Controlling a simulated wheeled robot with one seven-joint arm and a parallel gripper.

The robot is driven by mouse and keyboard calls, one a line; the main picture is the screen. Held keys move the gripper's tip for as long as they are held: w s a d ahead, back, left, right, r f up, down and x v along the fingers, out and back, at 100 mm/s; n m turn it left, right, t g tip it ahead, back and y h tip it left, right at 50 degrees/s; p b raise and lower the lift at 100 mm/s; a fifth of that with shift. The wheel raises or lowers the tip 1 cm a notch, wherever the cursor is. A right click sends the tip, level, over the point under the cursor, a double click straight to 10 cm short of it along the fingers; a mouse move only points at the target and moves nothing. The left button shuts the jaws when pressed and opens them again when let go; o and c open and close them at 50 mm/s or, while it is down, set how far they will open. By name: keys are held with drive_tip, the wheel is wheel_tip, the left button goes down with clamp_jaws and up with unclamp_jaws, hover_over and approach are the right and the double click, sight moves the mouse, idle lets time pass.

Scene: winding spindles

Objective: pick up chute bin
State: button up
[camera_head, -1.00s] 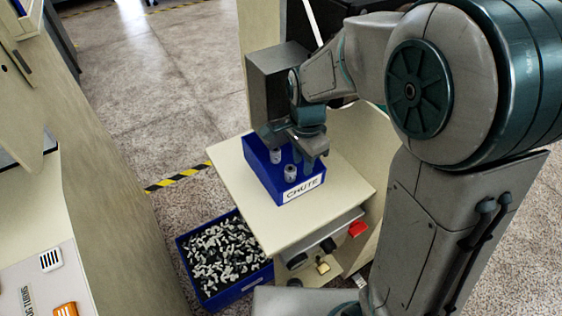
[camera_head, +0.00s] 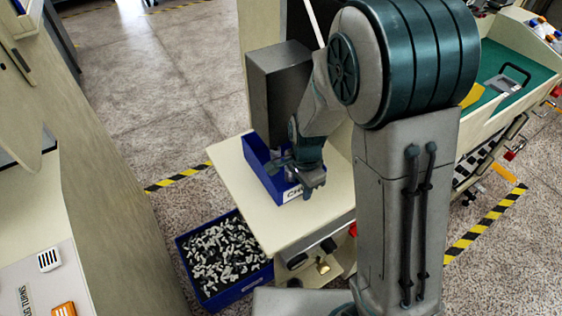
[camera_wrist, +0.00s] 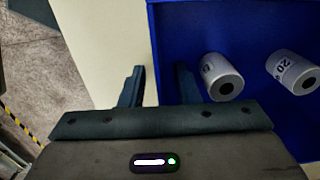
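The chute bin (camera_head: 257,163) is an open blue box with a white label, partly hidden, on its near face. It sits upright on the cream shelf, and my gripper (camera_head: 309,190) covers its near right part. In the wrist view the blue bin (camera_wrist: 275,25) fills the right side. My gripper (camera_wrist: 160,78) is open there. One finger is outside the bin's wall and the other inside; I cannot tell whether they touch it.
The cream shelf (camera_head: 232,176) has free room left of and in front of the bin. A grey box-shaped housing (camera_head: 279,90) stands close behind the bin. A blue crate (camera_head: 235,288) of small black and white parts is on the floor below. A cream panel stands at left.

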clamp_jaws()
drive_tip(key=shift+r, duration=0.15)
